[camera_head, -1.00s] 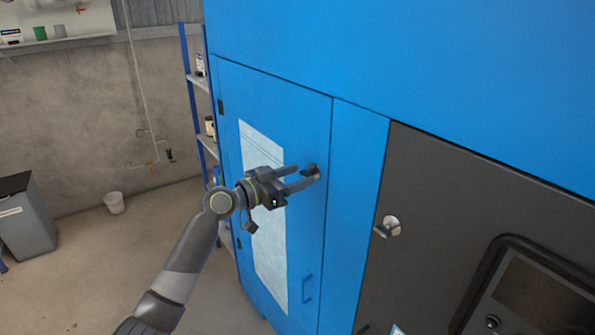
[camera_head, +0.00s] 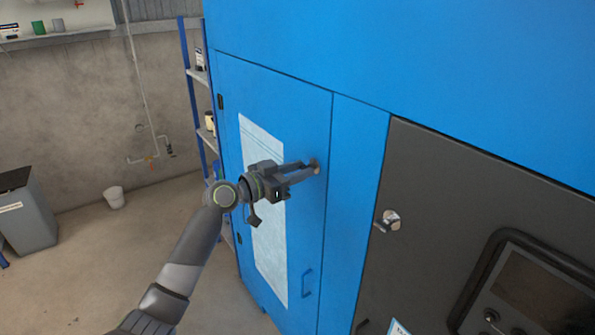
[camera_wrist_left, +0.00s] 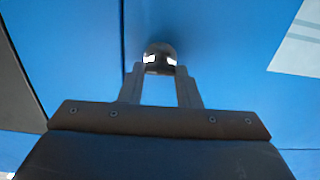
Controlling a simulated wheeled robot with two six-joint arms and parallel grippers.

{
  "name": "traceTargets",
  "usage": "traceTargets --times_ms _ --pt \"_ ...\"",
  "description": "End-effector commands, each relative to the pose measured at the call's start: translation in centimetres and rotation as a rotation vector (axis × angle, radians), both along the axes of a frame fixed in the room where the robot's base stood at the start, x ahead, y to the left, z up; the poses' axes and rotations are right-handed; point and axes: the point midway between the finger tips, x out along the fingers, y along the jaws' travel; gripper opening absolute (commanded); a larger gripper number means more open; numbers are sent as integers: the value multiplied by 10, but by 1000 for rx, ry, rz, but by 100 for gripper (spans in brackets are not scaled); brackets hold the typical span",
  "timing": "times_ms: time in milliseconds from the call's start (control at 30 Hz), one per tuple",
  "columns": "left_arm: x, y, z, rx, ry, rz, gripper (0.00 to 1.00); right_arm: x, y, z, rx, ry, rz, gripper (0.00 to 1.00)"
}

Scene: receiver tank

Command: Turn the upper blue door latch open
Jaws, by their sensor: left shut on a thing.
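The blue door (camera_head: 275,110) of the tall cabinet is closed, with a white sheet (camera_head: 262,215) on it. The upper latch (camera_head: 316,162) is a small dark knob near the door's right edge, mostly hidden by my fingers. My left gripper (camera_head: 315,170) is at the latch, its fingers shut on it. In the left wrist view the dark rounded latch (camera_wrist_left: 160,52) sits between and just beyond the fingertips (camera_wrist_left: 160,72). The exact angle of the latch is hard to tell. My right gripper is not in view.
A blue handle (camera_head: 307,284) is lower on the door. To the right, a dark grey panel (camera_head: 470,190) has its own silver latch (camera_head: 388,220). A blue shelf rack (camera_head: 190,90) stands left of the cabinet.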

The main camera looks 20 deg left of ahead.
Motion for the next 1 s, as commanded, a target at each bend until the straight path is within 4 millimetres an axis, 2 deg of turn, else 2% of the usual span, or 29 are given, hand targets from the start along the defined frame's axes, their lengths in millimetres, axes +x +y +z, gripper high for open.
traceTargets --times_ms 267,533,1000 --pt "0 1 0 -109 85 1 7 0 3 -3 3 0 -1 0" --pt "1 1 0 -300 234 1 7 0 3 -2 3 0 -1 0" --pt "2 2 1 -653 509 1 7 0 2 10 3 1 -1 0"
